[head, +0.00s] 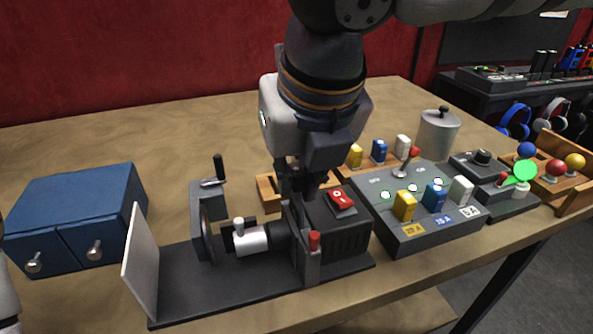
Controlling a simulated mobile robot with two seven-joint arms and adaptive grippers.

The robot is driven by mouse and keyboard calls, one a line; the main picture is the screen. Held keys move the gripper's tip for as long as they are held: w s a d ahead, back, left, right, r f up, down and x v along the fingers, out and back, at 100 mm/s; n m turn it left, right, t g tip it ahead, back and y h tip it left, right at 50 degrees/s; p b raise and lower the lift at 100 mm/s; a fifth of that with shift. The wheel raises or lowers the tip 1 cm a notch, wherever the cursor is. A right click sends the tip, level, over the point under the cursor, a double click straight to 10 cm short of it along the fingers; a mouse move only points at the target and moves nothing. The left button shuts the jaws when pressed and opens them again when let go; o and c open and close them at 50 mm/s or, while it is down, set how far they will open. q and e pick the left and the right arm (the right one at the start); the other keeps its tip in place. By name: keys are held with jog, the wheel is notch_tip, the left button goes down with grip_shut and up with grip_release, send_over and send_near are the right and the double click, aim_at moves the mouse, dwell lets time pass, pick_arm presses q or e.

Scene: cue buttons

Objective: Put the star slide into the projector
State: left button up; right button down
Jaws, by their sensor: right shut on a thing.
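The projector (345,232) stands on a dark base near the front of the table. It has a black lamp house with a red switch (341,198), a silver and black lens tube (250,240) and a white screen (141,262) at its left end. My right gripper (304,188) points down just behind and above the gap between lens and lamp house. It is shut on a thin slide, mostly hidden by the fingers and the projector. I cannot make out a star on it. Only a sliver of my left arm shows at the left edge; its gripper is out of view.
A wooden rack (268,194) sits partly hidden behind the projector. A blue two-door cabinet (78,215) stands left. Right are a grey fuse panel (410,238) with coloured blocks, a metal canister (438,132), a lever box (497,196) and a wooden tray with balls (572,197).

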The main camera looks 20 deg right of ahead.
jog(key=shift+f, duration=1.4)
jog(key=c, duration=1.4)
grip_release()
jog(key=shift+r, duration=3.55)
jog(key=shift+f, duration=0.1)
